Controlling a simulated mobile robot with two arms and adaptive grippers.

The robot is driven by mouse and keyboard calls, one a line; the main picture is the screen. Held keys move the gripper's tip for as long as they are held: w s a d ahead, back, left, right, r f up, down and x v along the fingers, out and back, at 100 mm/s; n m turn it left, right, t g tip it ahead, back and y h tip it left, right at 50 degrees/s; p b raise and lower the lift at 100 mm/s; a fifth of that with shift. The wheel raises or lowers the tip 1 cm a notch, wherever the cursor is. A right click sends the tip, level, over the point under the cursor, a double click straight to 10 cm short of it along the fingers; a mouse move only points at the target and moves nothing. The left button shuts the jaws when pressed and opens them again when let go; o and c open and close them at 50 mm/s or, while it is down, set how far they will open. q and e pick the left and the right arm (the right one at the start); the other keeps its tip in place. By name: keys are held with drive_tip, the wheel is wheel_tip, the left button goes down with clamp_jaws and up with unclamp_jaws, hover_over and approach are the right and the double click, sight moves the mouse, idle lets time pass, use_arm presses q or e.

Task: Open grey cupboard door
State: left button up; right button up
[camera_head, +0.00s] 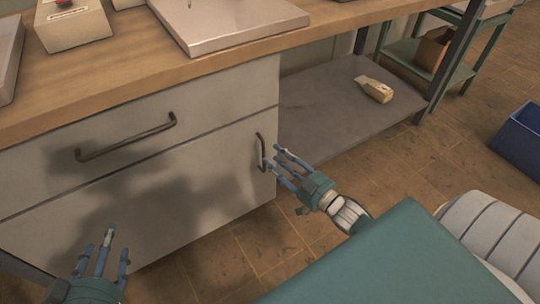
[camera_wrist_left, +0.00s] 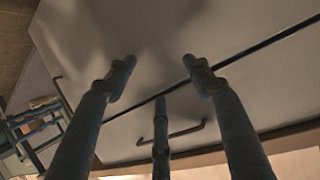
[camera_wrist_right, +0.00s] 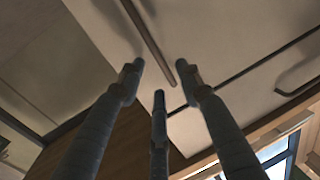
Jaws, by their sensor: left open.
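The grey cupboard has a drawer above and a door (camera_head: 190,195) below, which looks closed. The door's dark vertical handle (camera_head: 261,152) is near its right edge. My right gripper (camera_head: 280,162) is just right of this handle, fingers spread. In the right wrist view the handle bar (camera_wrist_right: 148,38) runs between the fingertips (camera_wrist_right: 158,82); I cannot tell if they touch it. My left gripper (camera_head: 104,240) is open and empty in front of the door's lower left. In the left wrist view its fingers (camera_wrist_left: 160,80) face the cupboard front, with the door handle (camera_wrist_left: 61,92) at the left.
The drawer's horizontal handle (camera_head: 126,139) is above the door. A wooden worktop (camera_head: 120,85) overhangs the cupboard. A low grey shelf (camera_head: 335,105) with a brush (camera_head: 375,89) adjoins at the right. A blue bin (camera_head: 520,140) stands at the far right. Tiled floor (camera_head: 235,265) is clear before the cupboard.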

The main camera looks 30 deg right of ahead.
use_arm(q)
drive_tip(key=r, duration=0.1)
drive_tip(key=w+r+t, duration=0.1)
drive_tip(key=r, duration=0.1)
drive_tip(key=w+d+r+t, duration=0.1)
drive_tip(key=shift+r+h+b, duration=0.2)
drive_tip(key=shift+h+b, duration=0.1)
use_arm(e)
drive_tip(key=w, duration=0.3)
drive_tip(key=shift+w+a, duration=0.1)
drive_tip(key=shift+a, duration=0.2)
clamp_jaws()
